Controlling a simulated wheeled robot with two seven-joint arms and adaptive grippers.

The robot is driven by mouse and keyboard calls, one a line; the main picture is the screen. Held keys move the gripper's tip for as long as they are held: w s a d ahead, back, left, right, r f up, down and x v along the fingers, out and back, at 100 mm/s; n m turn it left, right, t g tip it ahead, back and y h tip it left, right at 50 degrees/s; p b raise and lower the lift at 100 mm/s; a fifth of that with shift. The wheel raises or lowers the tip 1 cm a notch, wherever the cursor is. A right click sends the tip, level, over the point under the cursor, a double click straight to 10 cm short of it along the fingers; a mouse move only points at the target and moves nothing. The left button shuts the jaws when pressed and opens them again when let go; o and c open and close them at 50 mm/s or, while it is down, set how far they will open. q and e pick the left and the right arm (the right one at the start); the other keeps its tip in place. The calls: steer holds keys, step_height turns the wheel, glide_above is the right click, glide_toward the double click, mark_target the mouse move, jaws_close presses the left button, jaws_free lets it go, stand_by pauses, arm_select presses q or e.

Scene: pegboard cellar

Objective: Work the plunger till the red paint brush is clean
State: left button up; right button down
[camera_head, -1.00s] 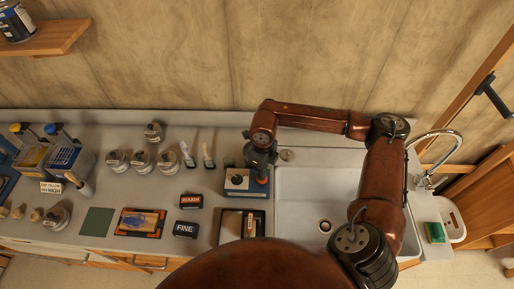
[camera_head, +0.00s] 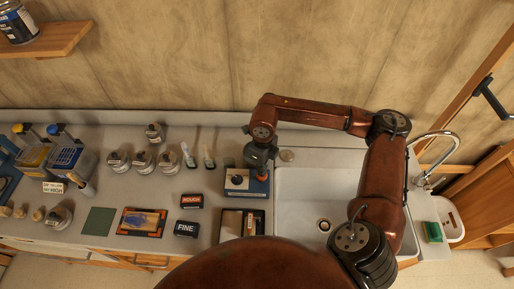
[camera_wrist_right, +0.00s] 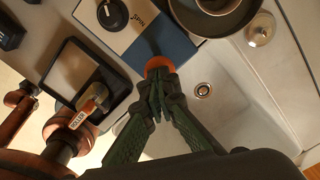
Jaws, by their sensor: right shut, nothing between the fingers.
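The spinner, a blue and white box (camera_head: 246,183) with a dark knob, stands at the sink's left edge. The word SPIN shows on the box (camera_wrist_right: 150,30) in the right wrist view. Its orange-red plunger knob (camera_head: 262,175) is at the right end; it also shows in the right wrist view (camera_wrist_right: 160,63). My right gripper (camera_wrist_right: 158,88) is shut and empty, its fingertips right at the plunger knob; I cannot tell whether they touch. In the head view my right gripper (camera_head: 261,165) is over the box's right end. I cannot make out a red paint brush. My left gripper is not in view.
The white sink (camera_head: 300,205) with a tap (camera_head: 440,140) is right of the box. A dark tray (camera_head: 229,226) is in front of it. ROUGH (camera_head: 191,201) and FINE (camera_head: 186,229) blocks, several jars and two upright brushes (camera_head: 208,157) are to the left.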

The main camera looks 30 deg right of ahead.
steer(key=shift+r, duration=0.1)
stand_by(0.4)
steer(key=shift+r+p, duration=1.3)
steer(key=shift+r, duration=1.65)
